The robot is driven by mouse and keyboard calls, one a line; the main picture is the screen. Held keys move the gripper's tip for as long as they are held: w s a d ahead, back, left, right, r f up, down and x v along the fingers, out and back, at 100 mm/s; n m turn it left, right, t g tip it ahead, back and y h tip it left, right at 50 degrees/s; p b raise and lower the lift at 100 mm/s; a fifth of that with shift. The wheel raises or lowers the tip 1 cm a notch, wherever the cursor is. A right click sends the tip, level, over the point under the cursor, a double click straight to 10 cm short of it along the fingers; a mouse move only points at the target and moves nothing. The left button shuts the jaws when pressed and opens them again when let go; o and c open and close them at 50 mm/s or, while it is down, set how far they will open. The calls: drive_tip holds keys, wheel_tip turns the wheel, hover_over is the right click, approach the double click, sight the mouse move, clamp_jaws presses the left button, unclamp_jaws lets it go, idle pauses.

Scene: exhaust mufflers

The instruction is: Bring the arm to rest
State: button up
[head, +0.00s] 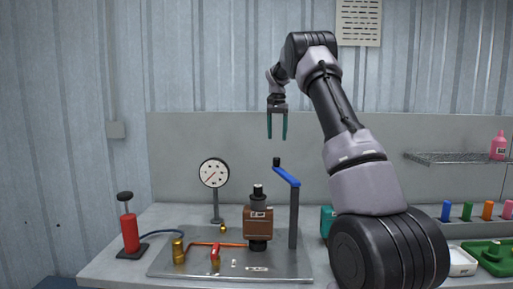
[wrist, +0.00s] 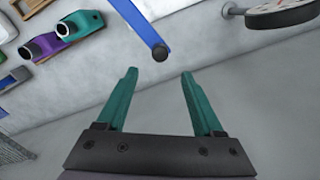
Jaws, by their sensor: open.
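My arm rises from the right of the head view and bends over toward the middle. My gripper (head: 277,135) hangs down above the bench, with its two teal fingers apart and nothing between them. It also shows in the wrist view (wrist: 158,75), open and empty. Below it, clear of the fingertips, is a blue lever (head: 286,177) on a grey post (head: 294,218). The lever also shows in the wrist view (wrist: 141,27), beyond the fingertips. A brown block with black ends (head: 258,222) stands on the metal plate to the left of the post.
A dial gauge (head: 214,173), a red hand pump (head: 129,234) and brass fittings (head: 179,250) stand at the left. At the right are a wire shelf (head: 455,158), coloured pieces (head: 488,210) and a green tray (head: 490,253). The air around my gripper is clear.

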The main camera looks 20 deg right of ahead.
drive_tip(key=shift+r, duration=0.1)
drive_tip(key=s+a+r+n+t, duration=0.1)
drive_tip(key=s+a+r, duration=0.1)
drive_tip(key=s+r, duration=0.35)
drive_tip(key=s+a+r+n+t+y, duration=0.1)
drive_tip(key=s+a+r+t, duration=0.15)
drive_tip(key=s, duration=0.65)
drive_tip(key=s+a+r+n, duration=0.1)
drive_tip(key=s+a+r, duration=0.25)
drive_tip(key=s, duration=0.45)
drive_tip(key=s+a+f+n+t, duration=0.1)
drive_tip(key=s+a+f+t, duration=0.1)
drive_tip(key=s, duration=0.8)
drive_tip(key=s+a+f+t+y, duration=0.1)
drive_tip(key=s+f, duration=0.3)
drive_tip(key=s, duration=0.6)
drive_tip(key=shift+a+f+n+t, duration=0.2)
drive_tip(key=shift+a+n+t, duration=0.2)
drive_tip(key=shift+a, duration=0.15)
